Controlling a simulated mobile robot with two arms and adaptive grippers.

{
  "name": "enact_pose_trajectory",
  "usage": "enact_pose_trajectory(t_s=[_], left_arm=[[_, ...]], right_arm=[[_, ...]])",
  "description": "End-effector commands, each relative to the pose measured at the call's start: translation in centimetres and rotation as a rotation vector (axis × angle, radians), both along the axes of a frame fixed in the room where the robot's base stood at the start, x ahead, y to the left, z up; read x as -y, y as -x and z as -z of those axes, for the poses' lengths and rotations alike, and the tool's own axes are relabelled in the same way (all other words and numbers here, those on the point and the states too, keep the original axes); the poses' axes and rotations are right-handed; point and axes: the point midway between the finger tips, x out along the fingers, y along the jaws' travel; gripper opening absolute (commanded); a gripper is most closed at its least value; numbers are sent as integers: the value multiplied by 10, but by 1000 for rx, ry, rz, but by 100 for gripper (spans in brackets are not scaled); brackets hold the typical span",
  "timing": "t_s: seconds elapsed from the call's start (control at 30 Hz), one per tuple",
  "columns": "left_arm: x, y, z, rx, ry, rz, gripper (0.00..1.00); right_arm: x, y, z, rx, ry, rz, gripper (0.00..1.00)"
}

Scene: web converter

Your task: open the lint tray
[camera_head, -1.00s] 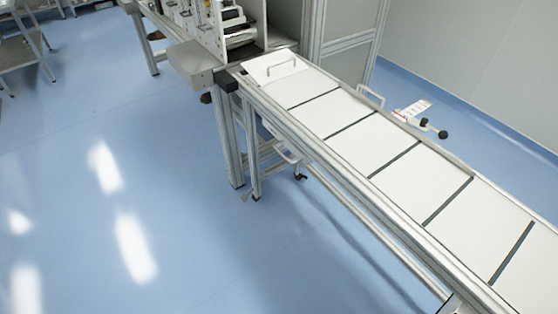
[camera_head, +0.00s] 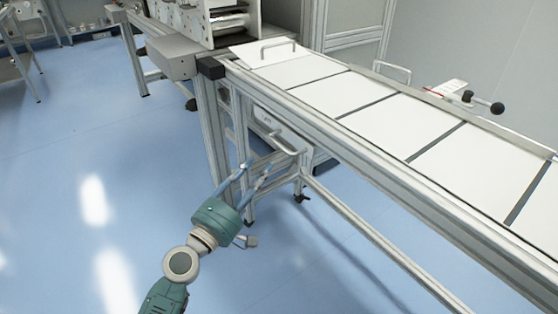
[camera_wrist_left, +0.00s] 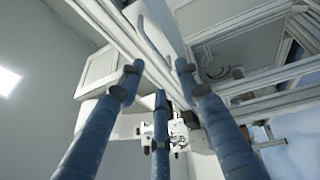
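The lint tray (camera_head: 268,119) is a pale box under the near end of the conveyor, behind its frame legs. A light bar handle (camera_head: 284,143) sticks out from its front. My left gripper (camera_head: 258,168) is just below and left of the handle, with its blue fingers apart and nothing between them. In the left wrist view the fingers (camera_wrist_left: 158,85) are spread, and a pale bar that looks like the handle (camera_wrist_left: 152,42) lies beyond them. Contact with it cannot be made out. My right gripper is not in view.
The conveyor (camera_head: 387,112) with white panels runs above the tray to the lower right. A metal leg (camera_head: 213,140) stands left of the tray, and a low rail (camera_head: 375,246) runs to the lower right.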

Motion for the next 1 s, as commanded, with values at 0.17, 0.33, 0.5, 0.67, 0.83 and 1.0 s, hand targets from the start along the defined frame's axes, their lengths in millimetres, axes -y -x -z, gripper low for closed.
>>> enact_pose_trajectory(t_s=[0.17, 0.33, 0.5, 0.67, 0.83, 1.0], left_arm=[[9, -12, -12, 9, 22, 7, 34], [25, -39, -17, 9, 21, 6, 34], [41, -65, -21, 8, 19, 6, 34], [51, -82, -23, 9, 17, 5, 34], [55, -89, -25, 7, 18, 5, 34], [56, -90, -25, 7, 16, 5, 34]], right_arm=[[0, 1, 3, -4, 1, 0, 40], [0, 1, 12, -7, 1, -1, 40], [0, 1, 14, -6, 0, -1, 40], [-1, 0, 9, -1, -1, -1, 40], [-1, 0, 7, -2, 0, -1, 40], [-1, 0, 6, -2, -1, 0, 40]])
